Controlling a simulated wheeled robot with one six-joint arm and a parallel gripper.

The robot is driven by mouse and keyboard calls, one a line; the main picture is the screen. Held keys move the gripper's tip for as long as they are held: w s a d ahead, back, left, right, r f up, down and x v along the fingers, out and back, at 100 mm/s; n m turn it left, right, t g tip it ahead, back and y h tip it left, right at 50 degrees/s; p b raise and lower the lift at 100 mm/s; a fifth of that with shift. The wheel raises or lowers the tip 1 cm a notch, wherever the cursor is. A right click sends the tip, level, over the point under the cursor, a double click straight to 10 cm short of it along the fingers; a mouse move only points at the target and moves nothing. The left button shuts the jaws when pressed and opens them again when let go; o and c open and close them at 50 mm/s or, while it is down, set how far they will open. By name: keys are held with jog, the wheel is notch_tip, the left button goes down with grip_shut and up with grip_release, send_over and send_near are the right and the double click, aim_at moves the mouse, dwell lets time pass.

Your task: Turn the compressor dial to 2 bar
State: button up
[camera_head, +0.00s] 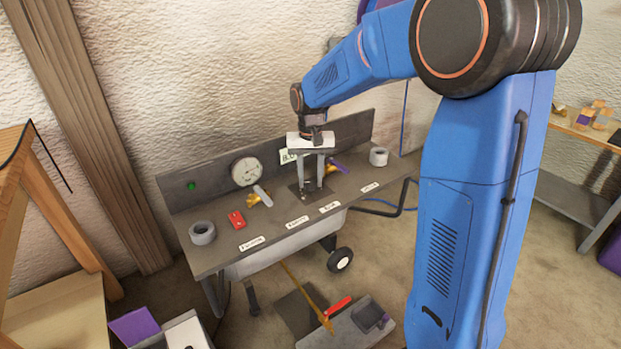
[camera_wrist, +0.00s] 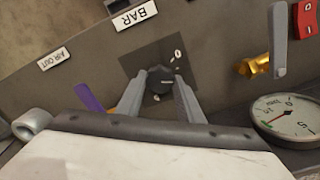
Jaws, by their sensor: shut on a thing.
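The dial (camera_wrist: 159,81) is a small dark knob on a dark square plate (camera_wrist: 182,50) beside the "BAR" label (camera_wrist: 135,16). My gripper (camera_wrist: 160,86) has one finger on each side of the knob and is shut on it; in the head view my gripper (camera_head: 312,190) points down onto the bench top. A 0 shows on the plate. Another pale mark lies close to the knob, too small to read. The knob's pointer setting cannot be read. A round white gauge (camera_wrist: 287,117) stands at the right; its needle shows, but its value is unclear.
On the compressor bench (camera_head: 219,257) are a red switch (camera_head: 236,219), a brass valve with grey lever (camera_head: 262,196), a purple lever (camera_head: 340,167) and grey rings (camera_head: 202,233) (camera_head: 378,157). A low back panel (camera_head: 190,197) stands behind. A wooden table (camera_head: 62,220) is at left.

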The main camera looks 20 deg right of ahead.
aim_at(310, 182)
jog(key=shift+m, duration=0.5)
jog(key=o, duration=1.1)
jog(key=shift+c, duration=0.2)
jog(key=shift+r, duration=0.15)
notch_tip(310, 182, up, 17)
